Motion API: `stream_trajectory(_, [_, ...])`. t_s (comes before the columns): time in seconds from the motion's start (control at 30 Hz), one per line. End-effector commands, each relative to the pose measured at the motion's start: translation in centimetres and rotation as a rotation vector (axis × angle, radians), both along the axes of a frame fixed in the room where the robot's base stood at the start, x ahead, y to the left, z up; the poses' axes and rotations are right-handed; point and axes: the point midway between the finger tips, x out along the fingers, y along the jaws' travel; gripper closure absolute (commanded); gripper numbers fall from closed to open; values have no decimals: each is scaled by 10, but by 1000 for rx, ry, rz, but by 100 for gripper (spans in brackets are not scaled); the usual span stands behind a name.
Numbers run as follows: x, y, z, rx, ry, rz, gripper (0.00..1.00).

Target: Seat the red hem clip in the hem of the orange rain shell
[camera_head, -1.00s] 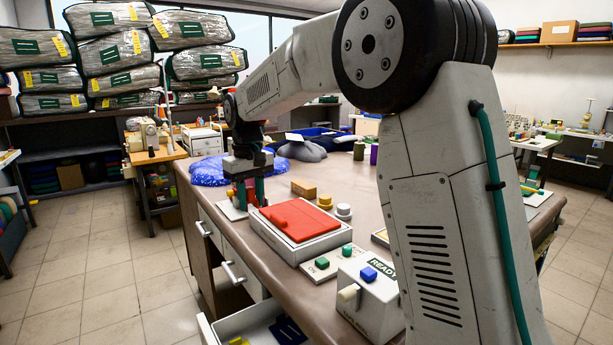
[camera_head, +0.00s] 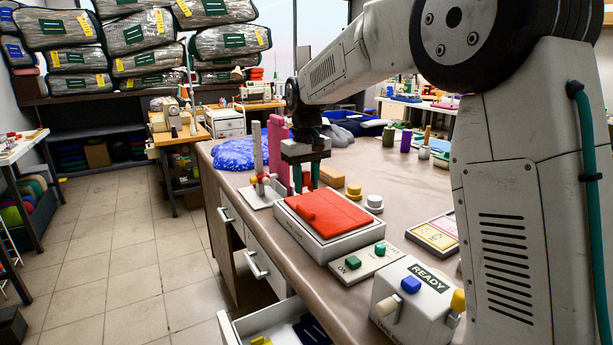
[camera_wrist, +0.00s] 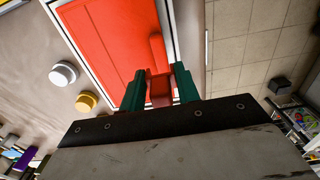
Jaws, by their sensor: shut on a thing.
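The orange rain shell (camera_head: 325,212) lies flat and folded in a shallow white tray (camera_head: 347,247) on the bench. In the wrist view the shell (camera_wrist: 112,35) has a raised strip along the side near my gripper. My gripper (camera_head: 306,184) is at the far edge of the tray, its green fingers pointing down. In the wrist view my gripper (camera_wrist: 160,82) is shut on a small red piece, which looks like the red hem clip (camera_wrist: 160,92). The clip is close to the end of the raised strip; I cannot tell whether they touch.
A white plate with small coloured pieces (camera_head: 262,196) and a tall pink block (camera_head: 278,150) stand left of my gripper. A tan block (camera_head: 331,176) and yellow (camera_head: 354,190) and white knobs (camera_head: 374,203) are behind the tray. A button panel (camera_head: 367,262) and READY box (camera_head: 410,300) are in front.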

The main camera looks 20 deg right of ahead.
Motion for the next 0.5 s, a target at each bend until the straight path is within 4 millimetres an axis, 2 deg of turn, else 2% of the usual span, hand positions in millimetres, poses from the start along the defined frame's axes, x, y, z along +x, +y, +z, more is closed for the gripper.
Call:
stream_trajectory(0.2, [0,-1,-18,0,1,-1,89])
stream_trajectory(0.5, [0,-2,-35,0,-1,-2,89])
